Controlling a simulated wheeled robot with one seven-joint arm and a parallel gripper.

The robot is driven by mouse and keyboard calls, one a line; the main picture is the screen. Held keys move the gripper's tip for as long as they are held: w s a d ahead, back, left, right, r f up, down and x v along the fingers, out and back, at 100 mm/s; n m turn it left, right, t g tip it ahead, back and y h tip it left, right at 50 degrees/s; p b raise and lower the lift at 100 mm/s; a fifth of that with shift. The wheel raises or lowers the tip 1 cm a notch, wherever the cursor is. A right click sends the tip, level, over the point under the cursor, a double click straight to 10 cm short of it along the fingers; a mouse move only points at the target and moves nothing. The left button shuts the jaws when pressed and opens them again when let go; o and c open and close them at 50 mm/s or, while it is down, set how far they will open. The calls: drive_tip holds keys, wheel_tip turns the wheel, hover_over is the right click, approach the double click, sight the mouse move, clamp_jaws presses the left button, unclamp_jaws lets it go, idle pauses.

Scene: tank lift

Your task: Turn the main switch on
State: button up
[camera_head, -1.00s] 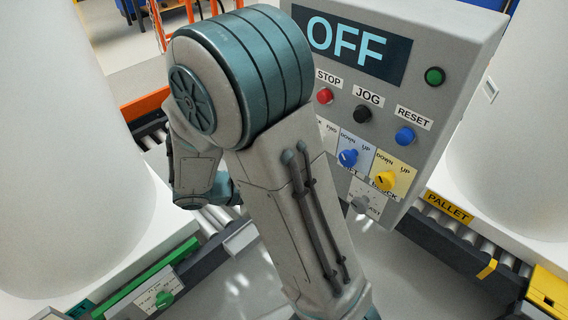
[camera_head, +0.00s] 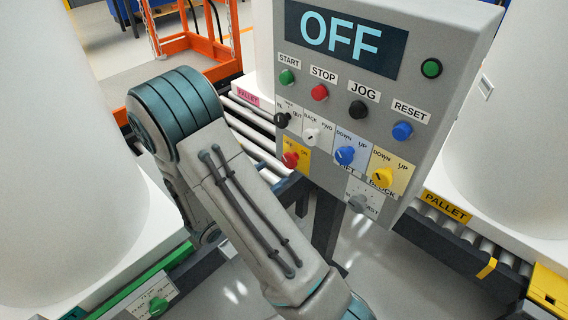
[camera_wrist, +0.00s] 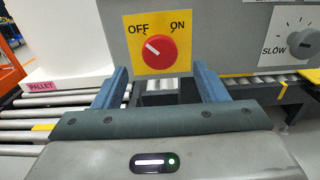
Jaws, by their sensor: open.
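The main switch is a red knob (camera_wrist: 159,50) on a yellow plate (camera_wrist: 183,66) marked OFF and ON; its white mark points up-left, toward OFF. In the head view the red knob (camera_head: 290,159) is at the lower left of the grey control panel (camera_head: 450,75). The panel's display (camera_head: 341,40) reads OFF. In the wrist view my gripper (camera_wrist: 160,72) is open, one blue finger to each side below the knob, with nothing between them. I cannot tell how far the fingertips are from the plate. In the head view my arm hides the gripper.
Close to the switch are a white knob (camera_head: 311,137), a black knob (camera_head: 281,120) and a blue knob (camera_head: 345,155). A yellow knob (camera_head: 384,176) and a grey speed knob (camera_head: 359,203) are further right. Roller conveyors (camera_head: 262,148) and large white tanks (camera_head: 50,150) surround the panel.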

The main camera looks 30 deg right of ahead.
sight(287, 162)
drive_tip(key=x, duration=0.6)
drive_tip(key=c, duration=1)
